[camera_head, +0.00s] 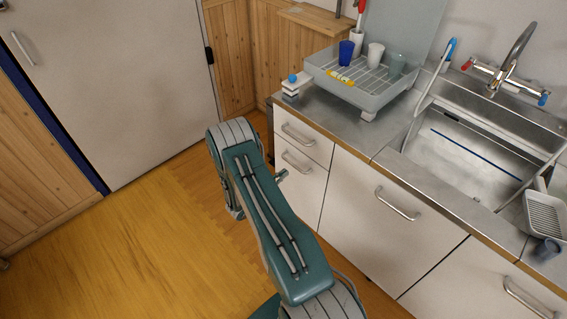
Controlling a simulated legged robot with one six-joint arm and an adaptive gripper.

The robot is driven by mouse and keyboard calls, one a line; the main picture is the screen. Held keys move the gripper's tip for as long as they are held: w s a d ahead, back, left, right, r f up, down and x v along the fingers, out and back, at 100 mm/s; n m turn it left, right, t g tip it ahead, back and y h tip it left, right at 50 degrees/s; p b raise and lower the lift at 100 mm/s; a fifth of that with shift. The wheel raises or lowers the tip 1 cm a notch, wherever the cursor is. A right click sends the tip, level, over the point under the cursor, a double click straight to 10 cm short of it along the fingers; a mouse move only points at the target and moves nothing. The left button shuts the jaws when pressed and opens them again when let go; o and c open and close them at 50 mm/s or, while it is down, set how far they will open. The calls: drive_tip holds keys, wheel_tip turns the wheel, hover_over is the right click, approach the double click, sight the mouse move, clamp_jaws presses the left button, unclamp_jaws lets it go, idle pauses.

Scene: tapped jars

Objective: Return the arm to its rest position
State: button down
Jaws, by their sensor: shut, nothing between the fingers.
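My arm (268,216) reaches up from the bottom of the head view as a teal link with grey cables. It bends at a rounded grey joint near the drawers, and a further link folds down behind it. A small teal and grey part shows just right of the upper link, in front of the drawer fronts; I cannot tell which part of my arm it is. My gripper cannot be made out; the upper link hides what lies beneath it.
A steel counter with a sink (460,150) and white drawers (300,160) runs along the right. A dish rack (345,92) holds several cups. Wooden floor (150,250) is clear at left, before a white door (110,90).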

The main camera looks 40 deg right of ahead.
drive_tip(key=s+a+r+m+g+y, duration=0.2)
drive_tip(key=a+r+m, duration=0.15)
drive_tip(key=r, duration=0.45)
drive_tip(key=s+a+r+m+g+y, duration=0.15)
drive_tip(key=r+m, duration=0.25)
drive_tip(key=r, duration=0.4)
drive_tip(key=s+a+r+m+g+y, duration=0.1)
drive_tip(key=s+a+r+m+y, duration=0.2)
drive_tip(key=r, duration=0.5)
drive_tip(key=s+a+r+m+t+y, duration=0.4)
drive_tip(key=s+a+r+y, duration=0.1)
drive_tip(key=a, duration=0.6)
drive_tip(key=s+a+r+m+t+y, duration=0.4)
drive_tip(key=s+a+r, duration=0.4)
drive_tip(key=a, duration=0.3)
drive_tip(key=shift+s+a+r+t+y, duration=0.3)
drive_tip(key=shift+r+t+y, duration=0.45)
drive_tip(key=shift+y, duration=0.5)
drive_tip(key=shift+w+d, duration=0.1)
drive_tip(key=shift+d, duration=0.1)
